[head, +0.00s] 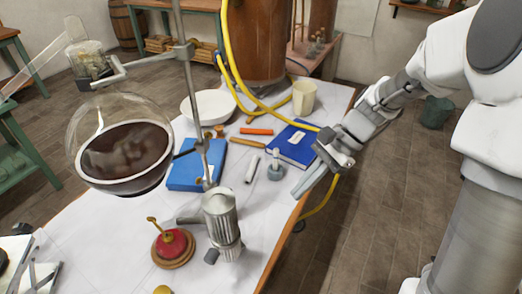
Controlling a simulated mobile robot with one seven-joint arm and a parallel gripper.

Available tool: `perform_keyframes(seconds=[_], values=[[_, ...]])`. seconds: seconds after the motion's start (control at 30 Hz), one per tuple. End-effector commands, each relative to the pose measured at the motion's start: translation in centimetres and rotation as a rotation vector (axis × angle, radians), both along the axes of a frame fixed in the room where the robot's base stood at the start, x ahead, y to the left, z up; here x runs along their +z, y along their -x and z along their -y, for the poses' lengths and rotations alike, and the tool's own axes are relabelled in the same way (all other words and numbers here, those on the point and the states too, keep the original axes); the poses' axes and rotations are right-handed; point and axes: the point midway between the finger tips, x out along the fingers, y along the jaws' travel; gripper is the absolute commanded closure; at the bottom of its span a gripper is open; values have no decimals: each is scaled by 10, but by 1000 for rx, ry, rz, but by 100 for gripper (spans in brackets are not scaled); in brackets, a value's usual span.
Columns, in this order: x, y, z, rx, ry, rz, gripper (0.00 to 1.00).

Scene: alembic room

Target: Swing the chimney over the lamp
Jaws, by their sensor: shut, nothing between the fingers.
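A ribbed metal cylinder (221,218), which looks like the chimney, stands upright at the foot of the metal stand rod (192,95). A grey stub sticks out on its left and a dark knob sits low on its front. I cannot tell whether a lamp is inside or under it. Left of it, apart, is a red rounded body (173,244) with a brass top on a round wooden base; I cannot tell if this is the lamp. My gripper (298,191) is shut and empty over the table's right edge, well right of the cylinder and beyond it.
A large round flask (121,145) with dark liquid hangs from the stand at left. Blue books (293,143), a small grey-based object (275,168), a white bowl (207,106) and a cup (304,97) stand farther back. Yellow hoses (238,85) cross the table. Bare white tabletop (262,215) lies right of the cylinder.

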Motion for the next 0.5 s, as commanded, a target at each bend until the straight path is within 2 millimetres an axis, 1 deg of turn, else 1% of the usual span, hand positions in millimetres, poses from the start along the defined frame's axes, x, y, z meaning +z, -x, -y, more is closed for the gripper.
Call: perform_keyframes(seconds=[0.03, 0.1, 0.23, 0.37, 0.5], values=[[-7, -4, -3, -27, -22, -45, 100], [-12, -9, -6, -60, -44, -88, 100], [-18, -13, -10, -94, -68, -135, 100], [-25, -12, -15, -103, -74, -148, 100], [-40, -4, -29, -99, -74, -149, 100]])
